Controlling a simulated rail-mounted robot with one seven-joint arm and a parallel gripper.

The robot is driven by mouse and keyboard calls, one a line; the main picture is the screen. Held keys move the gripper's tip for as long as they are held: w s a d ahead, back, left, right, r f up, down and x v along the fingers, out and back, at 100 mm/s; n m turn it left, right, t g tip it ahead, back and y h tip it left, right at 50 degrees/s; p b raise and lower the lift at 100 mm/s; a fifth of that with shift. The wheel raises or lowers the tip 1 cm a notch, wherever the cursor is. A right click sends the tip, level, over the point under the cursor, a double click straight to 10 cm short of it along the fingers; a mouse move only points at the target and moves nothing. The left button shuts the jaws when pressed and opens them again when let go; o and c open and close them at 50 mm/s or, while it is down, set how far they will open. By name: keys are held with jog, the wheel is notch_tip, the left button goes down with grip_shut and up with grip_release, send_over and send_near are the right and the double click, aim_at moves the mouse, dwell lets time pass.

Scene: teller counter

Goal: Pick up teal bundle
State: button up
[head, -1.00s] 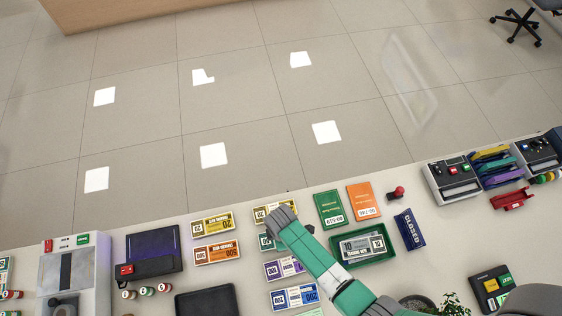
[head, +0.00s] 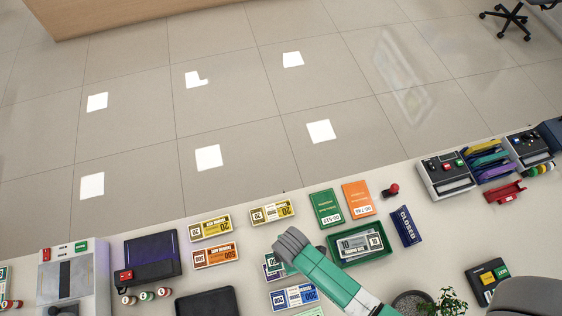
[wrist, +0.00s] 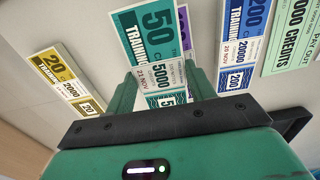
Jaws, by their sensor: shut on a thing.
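The teal bundle (wrist: 150,36), printed with 50 and 5000, is between the green fingers of my gripper (wrist: 160,86) in the wrist view. The fingers are shut on it. In the head view my gripper (head: 289,243) is over the counter, left of the green tray, and hides most or all of the bundle. The wrist view does not clearly show how high the bundle is above the counter.
A yellow 20 bundle (head: 271,212) and an orange bundle (head: 215,255) lie left of my gripper. A blue bundle (head: 293,296) lies nearer. The green tray (head: 374,257) with a grey bundle stands to the right, by the CLOSED sign (head: 406,226).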

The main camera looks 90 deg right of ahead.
jog(key=s+a, duration=0.1)
jog(key=a, duration=0.1)
jog(key=s+a, duration=0.1)
jog(key=a, duration=0.2)
jog(key=s+a, duration=0.2)
jog(key=shift+a+r, duration=0.25)
jog(key=shift+r, duration=0.15)
